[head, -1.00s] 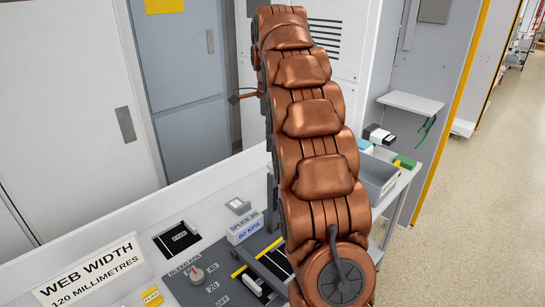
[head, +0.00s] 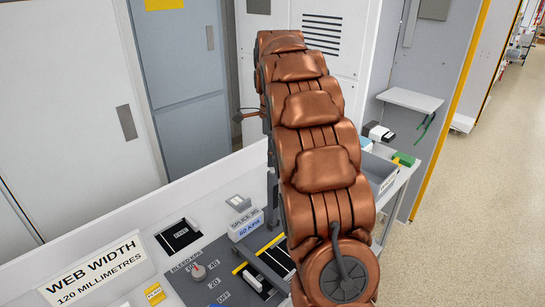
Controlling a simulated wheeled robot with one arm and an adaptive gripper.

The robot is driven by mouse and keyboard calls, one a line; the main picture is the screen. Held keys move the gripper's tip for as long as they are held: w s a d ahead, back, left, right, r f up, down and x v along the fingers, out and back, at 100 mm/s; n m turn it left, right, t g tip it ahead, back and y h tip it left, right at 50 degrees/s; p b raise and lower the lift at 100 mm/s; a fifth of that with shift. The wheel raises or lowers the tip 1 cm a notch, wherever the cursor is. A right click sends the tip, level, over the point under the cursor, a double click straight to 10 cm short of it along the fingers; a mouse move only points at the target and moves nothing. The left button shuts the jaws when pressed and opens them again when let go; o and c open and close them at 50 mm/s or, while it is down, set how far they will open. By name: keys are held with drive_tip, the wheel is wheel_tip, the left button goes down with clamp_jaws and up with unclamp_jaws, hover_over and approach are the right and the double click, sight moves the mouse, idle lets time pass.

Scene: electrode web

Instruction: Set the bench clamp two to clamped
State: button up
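My copper-coloured arm (head: 325,170) rises through the middle of the head view and covers part of the bench. My gripper is hidden behind the arm, so its fingers and anything between them do not show. A thin dark part (head: 248,113) sticks out left of the arm; I cannot tell whether it belongs to the gripper. On the bench, a grey panel (head: 225,270) carries a dial knob (head: 198,271) and a pale lever (head: 252,281) in a dark slot, partly beside my arm. No part is readable as bench clamp two, and its state cannot be told.
A WEB WIDTH sign (head: 95,269) stands at the left front of the bench. A SPLICE label block (head: 246,225) and a black slot (head: 178,236) lie behind the panel. A grey bin (head: 378,172) stands right of my arm. The floor at right (head: 470,220) is clear.

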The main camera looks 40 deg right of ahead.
drive_tip(key=shift+f, duration=0.95)
clamp_jaws()
